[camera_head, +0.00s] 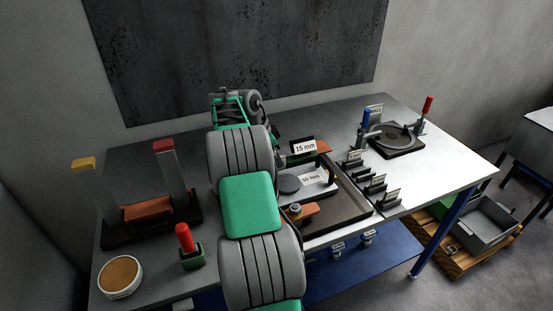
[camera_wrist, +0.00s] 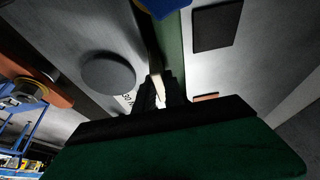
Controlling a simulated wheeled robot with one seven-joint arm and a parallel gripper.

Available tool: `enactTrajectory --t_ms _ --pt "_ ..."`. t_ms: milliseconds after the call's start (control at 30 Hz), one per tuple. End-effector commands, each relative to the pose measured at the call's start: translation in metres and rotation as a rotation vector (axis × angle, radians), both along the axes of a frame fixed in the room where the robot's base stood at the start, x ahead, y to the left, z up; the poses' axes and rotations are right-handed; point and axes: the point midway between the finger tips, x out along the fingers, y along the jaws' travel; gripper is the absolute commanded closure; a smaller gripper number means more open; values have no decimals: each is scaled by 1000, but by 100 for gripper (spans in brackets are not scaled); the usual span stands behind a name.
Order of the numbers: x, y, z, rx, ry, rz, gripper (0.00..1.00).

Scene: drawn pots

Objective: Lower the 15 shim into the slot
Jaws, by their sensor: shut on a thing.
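My gripper (camera_wrist: 161,92) is shut in the wrist view, its two dark fingers close together around a thin pale edge. In the head view my own arm hides most of the gripper. The 15 shim (camera_head: 303,147), dark with a white "15 mm" label, shows just right of my arm, above the work tray. Its lower edge is not clear. The tray (camera_head: 352,212) has a "30 mm" label (camera_head: 312,180) on a light plate. I cannot make out the slot or whether the shim touches it.
A grey disc (camera_head: 289,185) and an orange-brown block (camera_head: 303,211) are near my arm. Several labelled dark pieces (camera_head: 378,180) stand right of the tray. A round fixture (camera_head: 400,138) with red and blue handles is behind them. Bare table lies at the right (camera_head: 455,165).

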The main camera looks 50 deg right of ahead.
Motion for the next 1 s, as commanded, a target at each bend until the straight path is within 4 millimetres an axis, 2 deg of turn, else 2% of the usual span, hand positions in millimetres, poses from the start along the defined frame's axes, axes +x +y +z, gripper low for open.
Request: enactTrajectory --t_ms 100,1000 --pt "1 -1 12 -3 -3 -1 100" --pt "1 -1 62 -3 -3 -1 100"
